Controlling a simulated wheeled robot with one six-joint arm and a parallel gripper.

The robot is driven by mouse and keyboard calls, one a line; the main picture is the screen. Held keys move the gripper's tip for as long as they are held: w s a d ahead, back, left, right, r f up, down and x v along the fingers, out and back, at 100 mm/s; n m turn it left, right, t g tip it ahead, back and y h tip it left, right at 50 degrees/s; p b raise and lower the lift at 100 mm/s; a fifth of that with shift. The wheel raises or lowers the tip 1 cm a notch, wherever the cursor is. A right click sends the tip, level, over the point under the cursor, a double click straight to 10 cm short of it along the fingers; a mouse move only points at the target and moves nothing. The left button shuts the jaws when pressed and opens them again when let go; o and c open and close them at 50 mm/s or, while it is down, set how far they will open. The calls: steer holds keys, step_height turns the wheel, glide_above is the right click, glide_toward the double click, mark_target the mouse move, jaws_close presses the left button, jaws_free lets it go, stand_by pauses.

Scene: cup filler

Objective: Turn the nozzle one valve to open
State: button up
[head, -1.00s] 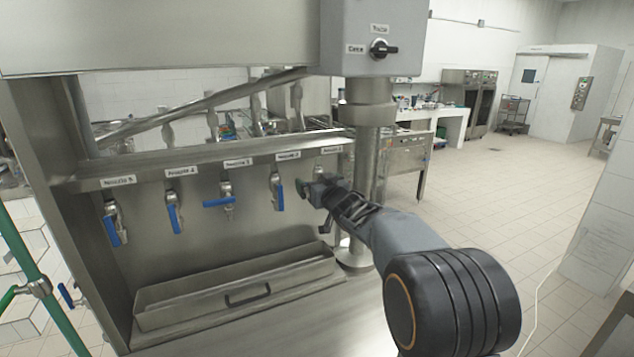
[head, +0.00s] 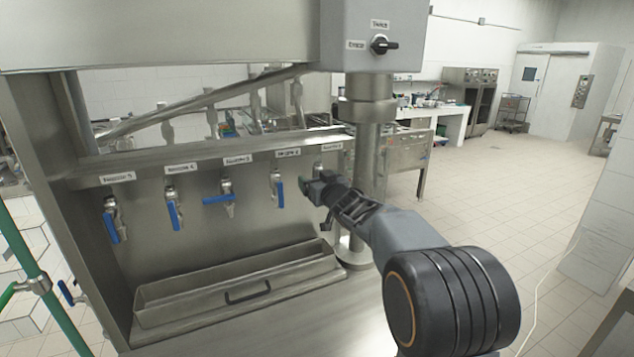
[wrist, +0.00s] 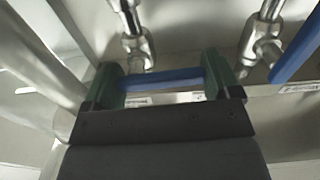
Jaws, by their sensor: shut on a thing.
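The nozzle one valve (head: 319,168) is the rightmost of the row in the head view, mostly hidden behind my gripper (head: 312,189). In the wrist view its metal body (wrist: 134,35) stands above the gripper. Its blue handle (wrist: 165,80) lies sideways across the picture between the green fingers of my gripper (wrist: 163,84). The fingers are shut on the handle, one at each end of the visible blue part. In the head view the handle is hidden by the gripper.
The nozzle two handle (head: 280,194) hangs down just left of my gripper; the nozzle three handle (head: 218,199) lies sideways. A steel drip tray (head: 180,305) is below. A round steel post (head: 367,150) stands close at the right. A selector knob (head: 383,45) is above.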

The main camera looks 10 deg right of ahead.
steer(key=n+b, duration=0.1)
steer(key=f+n+b, duration=0.1)
steer(key=shift+n+b, duration=0.3)
steer(key=shift+n, duration=0.1)
steer(key=shift+w+d+f+n+b, duration=0.1)
steer(key=shift+d+f+n+b, duration=0.2)
steer(key=shift+n+b, duration=1.5)
steer(key=shift+w+d+f+n+b, duration=0.15)
steer(key=shift+d+n+b, duration=0.35)
steer(key=shift+n, duration=2.5)
steer(key=shift+s+d+f+n+b, duration=0.1)
steer(key=shift+d+f+n+b, duration=0.2)
steer(key=shift+n+b, duration=1.55)
steer(key=shift+n+p, duration=0.55)
steer(key=shift+n, duration=0.2)
steer(key=o, duration=0.8)
steer(key=shift+r, duration=0.1)
steer(key=s+d, duration=0.1)
steer(key=s, duration=0.3)
steer(key=s+b, duration=0.1)
steer(key=s, duration=0.4)
steer(key=s+d, duration=0.1)
steer(key=s, duration=0.3)
steer(key=shift+s+d+b, duration=0.25)
steer(key=shift+d+b, duration=0.05)
steer(key=shift+d, duration=0.05)
